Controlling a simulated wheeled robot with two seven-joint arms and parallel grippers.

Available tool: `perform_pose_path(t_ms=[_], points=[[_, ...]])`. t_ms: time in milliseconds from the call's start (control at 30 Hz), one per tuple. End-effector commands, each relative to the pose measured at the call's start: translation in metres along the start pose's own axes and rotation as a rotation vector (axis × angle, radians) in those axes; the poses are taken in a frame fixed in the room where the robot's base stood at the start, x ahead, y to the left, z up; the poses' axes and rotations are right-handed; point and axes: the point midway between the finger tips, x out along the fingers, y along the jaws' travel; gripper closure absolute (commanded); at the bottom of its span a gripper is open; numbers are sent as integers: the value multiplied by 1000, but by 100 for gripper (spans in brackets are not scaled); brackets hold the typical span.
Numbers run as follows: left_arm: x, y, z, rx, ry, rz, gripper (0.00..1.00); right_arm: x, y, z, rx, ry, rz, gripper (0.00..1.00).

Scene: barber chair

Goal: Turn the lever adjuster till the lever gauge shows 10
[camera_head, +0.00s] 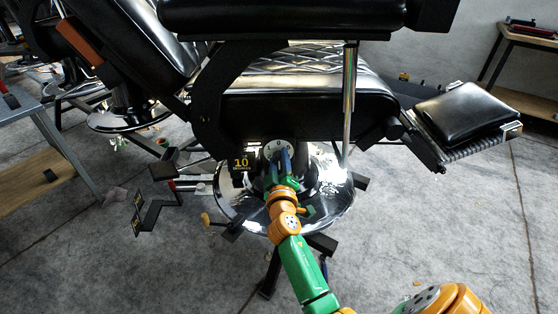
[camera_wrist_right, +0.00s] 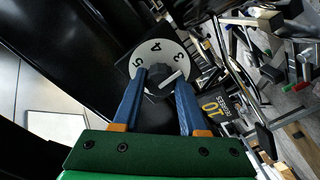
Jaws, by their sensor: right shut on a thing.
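A round white dial (camera_head: 278,146) with dark numbers sits under the chair seat, above the chrome base. In the wrist view the dial (camera_wrist_right: 150,52) shows 5, 4 and 3 around a dark grey knob (camera_wrist_right: 157,79) with a white pointer line, which points near the 3 side. My right gripper (camera_head: 283,162) reaches the dial, its blue fingers on either side of the knob and shut on it. I cannot tell which part is the lever gauge. My left gripper is out of view.
The black barber chair seat (camera_head: 300,100) hangs close above my right gripper. A padded footrest (camera_head: 465,112) juts out right. A round chrome base (camera_head: 240,205) lies below, with several dark brackets and small parts around it. A table (camera_head: 25,108) stands at left.

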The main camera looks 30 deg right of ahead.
Motion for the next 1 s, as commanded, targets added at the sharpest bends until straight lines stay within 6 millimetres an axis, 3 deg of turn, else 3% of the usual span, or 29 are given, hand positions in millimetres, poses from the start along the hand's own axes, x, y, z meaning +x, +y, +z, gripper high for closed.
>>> perform_pose_path(t_ms=[500,533,633,900,1000], points=[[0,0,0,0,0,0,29,0,0,0,-20,-1,1,100],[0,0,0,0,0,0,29,0,0,0,-20,-1,1,56],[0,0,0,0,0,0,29,0,0,0,-20,-1,1,29],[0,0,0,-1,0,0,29,0,0,0,-19,-1,1,28],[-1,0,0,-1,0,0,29,-11,-1,0,-18,-1,-2,28]])
